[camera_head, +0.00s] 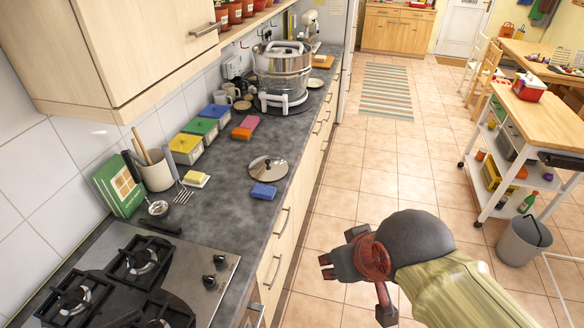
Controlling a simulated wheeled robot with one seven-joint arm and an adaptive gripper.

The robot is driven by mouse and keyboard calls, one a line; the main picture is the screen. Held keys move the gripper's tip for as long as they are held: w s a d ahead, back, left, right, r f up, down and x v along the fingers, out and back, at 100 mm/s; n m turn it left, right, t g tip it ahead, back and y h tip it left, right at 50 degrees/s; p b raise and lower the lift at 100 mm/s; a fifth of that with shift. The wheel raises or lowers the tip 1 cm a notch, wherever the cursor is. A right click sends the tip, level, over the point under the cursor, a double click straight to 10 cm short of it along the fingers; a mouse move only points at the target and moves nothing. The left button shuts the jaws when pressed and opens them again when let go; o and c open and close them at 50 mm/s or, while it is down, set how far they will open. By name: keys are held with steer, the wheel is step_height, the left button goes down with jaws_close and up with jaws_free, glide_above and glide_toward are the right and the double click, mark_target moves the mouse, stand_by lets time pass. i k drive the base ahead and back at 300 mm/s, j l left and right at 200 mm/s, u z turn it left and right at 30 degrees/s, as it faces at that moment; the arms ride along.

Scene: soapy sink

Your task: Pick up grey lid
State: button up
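A round grey lid (259,176) with a dark knob lies flat on the dark grey counter (225,215), near its front edge and behind a blue sponge. My gripper (329,267) is out over the tiled floor, to the right of the counter and nearer to the camera than the lid. It is clear of the lid and touches nothing that I can see. Its dark body and red part hide much of its fingers, so I cannot tell whether it is open or shut.
A blue sponge (263,192) lies just in front of the lid. Lidded boxes (186,148), a utensil pot (156,172) and a large steel pot (283,75) stand along the wall. The hob (205,262) is near left. A wheeled cart (545,112) stands right. The floor between is open.

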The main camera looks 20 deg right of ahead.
mark_target(265, 169)
steer(key=i+z, duration=0.9)
steer(key=k, duration=0.05)
